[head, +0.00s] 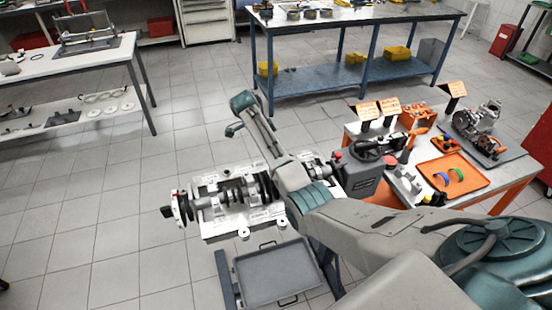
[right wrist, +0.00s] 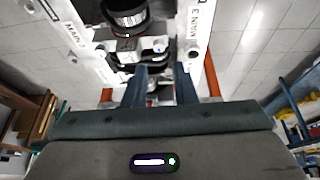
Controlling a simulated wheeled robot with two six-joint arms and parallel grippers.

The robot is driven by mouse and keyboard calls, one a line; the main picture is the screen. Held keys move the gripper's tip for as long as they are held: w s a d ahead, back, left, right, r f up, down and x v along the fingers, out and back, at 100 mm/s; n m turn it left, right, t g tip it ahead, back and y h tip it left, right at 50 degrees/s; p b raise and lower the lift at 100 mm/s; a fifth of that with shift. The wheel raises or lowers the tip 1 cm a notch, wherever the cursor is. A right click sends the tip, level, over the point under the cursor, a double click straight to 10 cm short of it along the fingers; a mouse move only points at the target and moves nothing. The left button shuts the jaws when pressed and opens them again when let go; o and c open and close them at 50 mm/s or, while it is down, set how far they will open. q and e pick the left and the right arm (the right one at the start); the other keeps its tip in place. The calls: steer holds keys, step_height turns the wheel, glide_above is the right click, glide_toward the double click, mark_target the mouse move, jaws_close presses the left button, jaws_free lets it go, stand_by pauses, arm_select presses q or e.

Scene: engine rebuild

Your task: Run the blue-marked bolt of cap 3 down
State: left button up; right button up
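The engine block (head: 240,222) lies on its stand with the crankshaft (head: 212,204) along it. In the right wrist view, my right gripper (right wrist: 161,68) points at the dark crankshaft and cap area (right wrist: 127,15) between two white block rails. Its fingers stand apart with small parts showing between them; I cannot tell whether they hold anything. A small bluish spot (right wrist: 159,49) shows just beyond the fingertips. My left gripper is not in view.
A grey tray (head: 276,274) lies below the block. An orange-edged bench (head: 505,192) at the right carries an orange tray (head: 452,187), tools and sign cards. A blue bench (head: 350,20) stands behind, with open floor between.

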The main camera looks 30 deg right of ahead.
steer(key=b+v, duration=0.1)
steer(key=v, duration=0.3)
steer(key=shift+r, duration=0.2)
stand_by(0.3)
